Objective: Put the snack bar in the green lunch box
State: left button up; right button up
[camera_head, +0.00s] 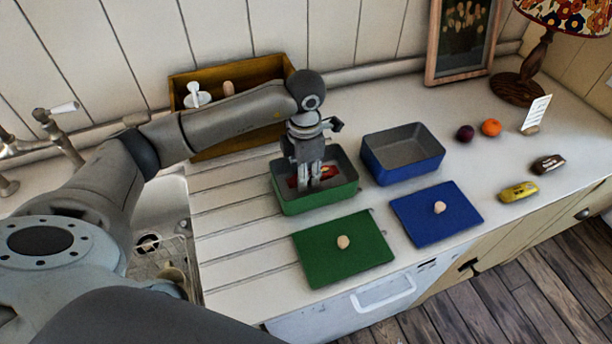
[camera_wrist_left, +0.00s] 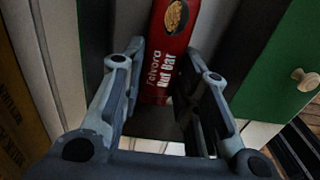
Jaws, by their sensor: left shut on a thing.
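The snack bar, a red-wrapped nut bar (camera_head: 329,172), is inside the green lunch box (camera_head: 320,203), which stands open on the counter. In the left wrist view the bar (camera_wrist_left: 166,68) shows its "Nut Bar" lettering and lies between the fingers. My left gripper (camera_head: 315,186) points down into the green lunch box and is shut on the bar. Whether the bar touches the box floor I cannot tell. The green lid (camera_head: 325,262) with a round wooden knob lies flat in front of the box. My right gripper is not in view.
An open, empty blue lunch box (camera_head: 405,165) stands right of the green one, its blue lid (camera_head: 460,216) in front. A yellow packet (camera_head: 518,191), a brown packet (camera_head: 548,164), a plum (camera_head: 465,133) and an orange (camera_head: 490,127) lie farther right. A wooden crate (camera_head: 215,140) stands behind.

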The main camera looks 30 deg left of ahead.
pick_arm(q)
notch_tip(320, 180, down, 2)
jog(key=shift+s+f+p, duration=0.1)
jog(key=shift+s+p, duration=0.05)
jog(key=shift+p, duration=0.25)
jog(key=shift+f, duration=0.1)
jog(key=shift+d+f, duration=0.1)
jog(key=shift+f, duration=0.05)
jog(key=o, duration=0.5)
jog(key=shift+b, duration=0.3)
jog(key=o, duration=0.5)
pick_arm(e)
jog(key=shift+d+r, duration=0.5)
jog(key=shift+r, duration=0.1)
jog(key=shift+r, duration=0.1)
